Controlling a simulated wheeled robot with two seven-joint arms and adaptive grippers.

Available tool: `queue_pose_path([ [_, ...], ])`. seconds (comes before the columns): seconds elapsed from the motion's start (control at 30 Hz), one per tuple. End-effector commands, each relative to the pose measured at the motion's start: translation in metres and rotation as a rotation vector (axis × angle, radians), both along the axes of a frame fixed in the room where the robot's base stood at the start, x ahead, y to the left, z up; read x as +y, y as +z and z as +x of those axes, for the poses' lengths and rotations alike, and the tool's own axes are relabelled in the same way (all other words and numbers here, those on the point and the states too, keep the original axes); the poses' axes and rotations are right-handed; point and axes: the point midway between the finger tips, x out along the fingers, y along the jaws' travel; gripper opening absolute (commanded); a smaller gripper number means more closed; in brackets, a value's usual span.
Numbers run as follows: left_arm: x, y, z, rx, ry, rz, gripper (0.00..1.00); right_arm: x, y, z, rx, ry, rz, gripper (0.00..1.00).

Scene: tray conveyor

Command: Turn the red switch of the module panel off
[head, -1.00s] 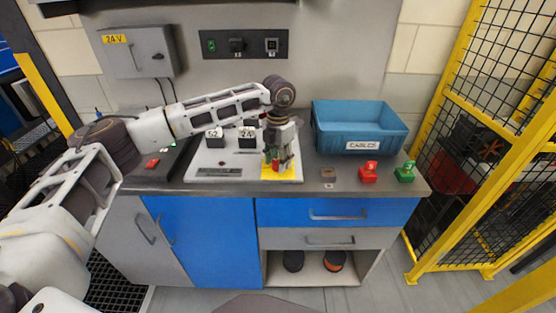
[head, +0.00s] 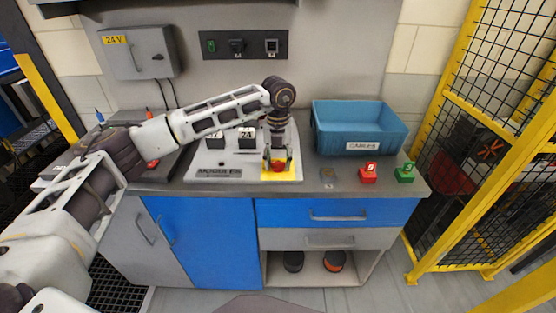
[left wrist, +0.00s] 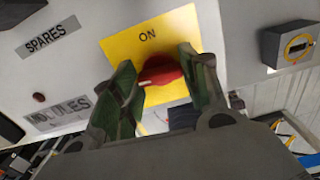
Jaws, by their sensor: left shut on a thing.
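The module panel (head: 215,172) is a light plate on the grey bench top. The red switch (head: 278,167) sits on a yellow plate (head: 294,176) at the panel's front right corner. In the left wrist view the red switch (left wrist: 161,72) shows between two green fingers, with the word ON printed on the yellow plate (left wrist: 147,37) above it. My left gripper (head: 278,160) points down and is shut on the red switch, one finger on each side. It covers part of the switch in the left wrist view (left wrist: 164,82). My right gripper is not in view.
A blue bin (head: 340,146) labelled CABLES stands right of the panel. A small grey block (head: 327,174), a red block (head: 368,175) and a green block (head: 404,175) stand in front of it. Dark blocks (head: 247,140) with number tags stand on the panel behind the switch.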

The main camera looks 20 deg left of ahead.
Motion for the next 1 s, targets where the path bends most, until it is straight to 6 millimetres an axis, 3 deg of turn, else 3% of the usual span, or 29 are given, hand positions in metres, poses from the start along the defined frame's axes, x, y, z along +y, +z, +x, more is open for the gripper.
queue_pose_path([
  [0.67, 0.0004, 0.0017, 0.0011, -0.004, 0.071, -0.001, 0.21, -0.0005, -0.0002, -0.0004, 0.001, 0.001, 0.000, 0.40],
  [0.7, 0.0004, 0.0017, 0.0011, -0.003, 0.071, -0.001, 0.50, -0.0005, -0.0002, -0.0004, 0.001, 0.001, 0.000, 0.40],
  [0.83, 0.0003, 0.0011, 0.0008, -0.002, 0.070, 0.000, 0.66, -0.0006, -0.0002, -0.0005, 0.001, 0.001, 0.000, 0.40],
  [1.0, 0.0001, 0.0007, 0.0004, -0.001, 0.069, -0.001, 0.66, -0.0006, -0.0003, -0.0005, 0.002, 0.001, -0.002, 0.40],
])
